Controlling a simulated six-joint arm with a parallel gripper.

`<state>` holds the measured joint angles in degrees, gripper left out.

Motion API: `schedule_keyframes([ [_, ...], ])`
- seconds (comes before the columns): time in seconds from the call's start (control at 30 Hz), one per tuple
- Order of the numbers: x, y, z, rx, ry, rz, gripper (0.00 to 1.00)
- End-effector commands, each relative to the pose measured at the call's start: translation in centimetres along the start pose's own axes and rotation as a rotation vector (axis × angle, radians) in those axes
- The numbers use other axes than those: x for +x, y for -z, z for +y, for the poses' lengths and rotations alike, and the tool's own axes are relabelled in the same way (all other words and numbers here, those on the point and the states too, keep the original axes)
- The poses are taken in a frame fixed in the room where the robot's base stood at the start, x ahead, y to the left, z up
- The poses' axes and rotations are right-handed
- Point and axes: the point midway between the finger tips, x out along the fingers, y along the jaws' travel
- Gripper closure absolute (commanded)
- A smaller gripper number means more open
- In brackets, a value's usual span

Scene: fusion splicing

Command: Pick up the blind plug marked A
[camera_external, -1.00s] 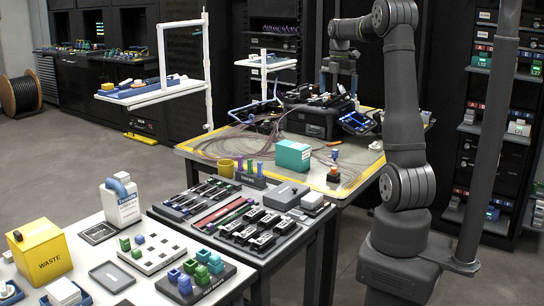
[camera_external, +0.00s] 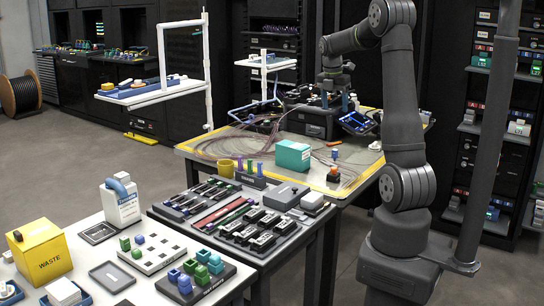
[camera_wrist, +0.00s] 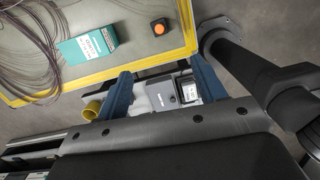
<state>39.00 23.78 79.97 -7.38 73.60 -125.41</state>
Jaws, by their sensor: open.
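I cannot tell which piece is the blind plug marked A; no such mark is readable. Small green and blue blocks sit in a dark holder (camera_external: 228,279) on the front table and on a white holed tray (camera_external: 172,259) beside it. Below the gap lie a grey case and a small dark-and-white item, well beneath the fingers.
A teal box (camera_external: 293,155) and an orange button (camera_external: 333,173) stand on the yellow-edged worktable (camera_external: 203,149). A yellow waste bin (camera_external: 40,251) and a white bottle (camera_external: 121,204) stand on the front table. The grey tool table (camera_external: 167,213) holds several rows of tools. A yellow cup (camera_wrist: 92,110) is near the left finger.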

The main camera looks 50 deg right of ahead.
Motion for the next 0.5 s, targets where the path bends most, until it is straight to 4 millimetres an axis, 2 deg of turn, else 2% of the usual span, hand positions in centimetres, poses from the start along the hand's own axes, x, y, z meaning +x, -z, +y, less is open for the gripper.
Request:
schedule_keyframes([
  [0.03, 1.9, 1.4, 0.0, -0.009, 0.012, -0.042, 0.36],
  [0.1, 4.3, 2.8, 0.0, -0.018, 0.010, -0.111, 0.36],
  [0.2, 7.0, 4.8, -0.1, -0.043, -0.010, -0.189, 0.36],
  [0.37, 9.5, 7.1, -0.2, -0.082, -0.049, -0.254, 0.36],
  [0.5, 10.9, 7.4, -0.2, -0.091, -0.060, -0.267, 0.36],
])
